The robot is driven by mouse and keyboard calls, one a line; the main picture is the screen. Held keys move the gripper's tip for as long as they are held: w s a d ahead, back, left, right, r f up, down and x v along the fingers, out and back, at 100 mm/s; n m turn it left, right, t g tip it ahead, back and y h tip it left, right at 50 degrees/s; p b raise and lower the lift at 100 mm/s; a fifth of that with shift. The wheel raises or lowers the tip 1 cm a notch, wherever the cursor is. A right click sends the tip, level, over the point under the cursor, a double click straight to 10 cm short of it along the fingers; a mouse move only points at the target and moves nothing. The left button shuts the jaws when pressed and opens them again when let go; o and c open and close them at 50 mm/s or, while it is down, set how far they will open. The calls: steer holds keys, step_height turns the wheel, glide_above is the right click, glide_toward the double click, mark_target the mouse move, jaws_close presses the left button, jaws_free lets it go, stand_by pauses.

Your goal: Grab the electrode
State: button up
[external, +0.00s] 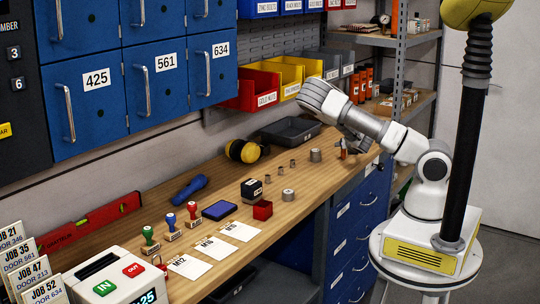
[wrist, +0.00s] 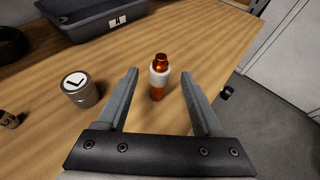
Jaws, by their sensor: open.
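A small upright orange-copper piece with a pale band and a narrower top, apparently the electrode (wrist: 158,77), stands on the wooden bench in the wrist view. My gripper (wrist: 160,74) is open, with one finger on each side of it and a visible gap on both sides. The fingers are not closed on it. In the external view the electrode (external: 343,146) is a small orange spot near the bench's right end, partly hidden by my gripper (external: 347,149).
A grey cylinder with a marked white top (wrist: 81,88) stands left of my gripper. A dark tray (wrist: 92,16) lies behind. The bench edge (wrist: 232,77) is close on the right. Stamps (external: 150,240), cards and an ink pad (external: 219,210) lie farther along the bench.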

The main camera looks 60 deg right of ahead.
steer(key=shift+x, duration=3.05)
steer(key=shift+r, duration=0.1)
jaws_close()
